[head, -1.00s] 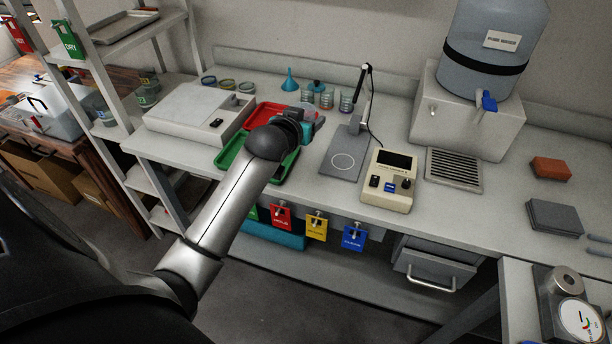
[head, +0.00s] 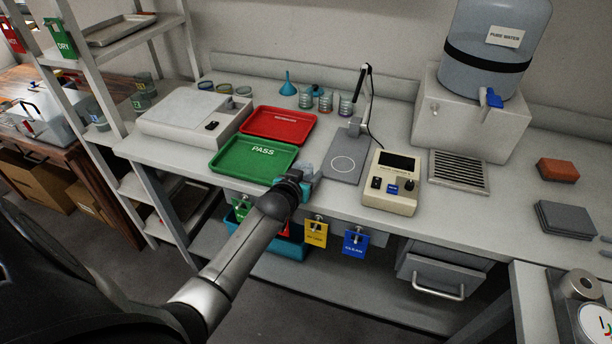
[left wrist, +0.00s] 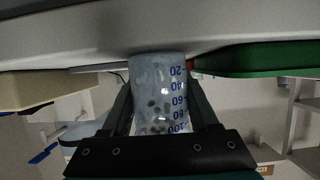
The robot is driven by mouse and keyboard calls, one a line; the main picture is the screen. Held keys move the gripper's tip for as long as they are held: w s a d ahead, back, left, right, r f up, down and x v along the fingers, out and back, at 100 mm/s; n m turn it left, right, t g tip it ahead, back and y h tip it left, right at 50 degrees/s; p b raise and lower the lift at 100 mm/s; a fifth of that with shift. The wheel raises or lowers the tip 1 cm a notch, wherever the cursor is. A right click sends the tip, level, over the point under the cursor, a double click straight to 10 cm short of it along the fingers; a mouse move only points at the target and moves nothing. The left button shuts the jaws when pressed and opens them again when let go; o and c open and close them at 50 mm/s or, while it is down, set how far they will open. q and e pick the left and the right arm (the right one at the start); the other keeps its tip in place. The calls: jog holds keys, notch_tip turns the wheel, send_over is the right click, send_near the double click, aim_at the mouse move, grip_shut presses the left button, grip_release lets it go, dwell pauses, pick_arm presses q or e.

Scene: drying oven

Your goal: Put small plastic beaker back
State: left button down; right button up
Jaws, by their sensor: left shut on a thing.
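My left gripper (head: 305,184) is at the front edge of the bench, beside the front right corner of the green PASS tray (head: 228,166). In the left wrist view the gripper (left wrist: 160,112) is shut on a small clear plastic beaker (left wrist: 158,85) with blue volume marks. Several small grey bits show in or through the beaker. In the head view the gripper mostly hides the beaker, and I cannot tell whether it touches the bench. My right gripper is not in view.
A red tray (head: 259,124) lies behind the green one. A stand with a grey base (head: 343,170) and a cream meter (head: 389,196) are to the right. Small beakers (head: 326,103) and a blue funnel (head: 288,89) stand at the back. Coloured tags (head: 355,243) hang below the bench edge.

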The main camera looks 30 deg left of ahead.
pick_arm(q)
jog(key=shift+f, duration=0.1)
jog(key=shift+c, duration=0.8)
grip_release()
jog(key=shift+s+r, duration=0.2)
jog(key=shift+r, duration=0.1)
jog(key=p+v, duration=0.3)
jog(key=v, duration=0.8)
jog(key=shift+s+d, duration=0.15)
jog(key=shift+s, duration=0.15)
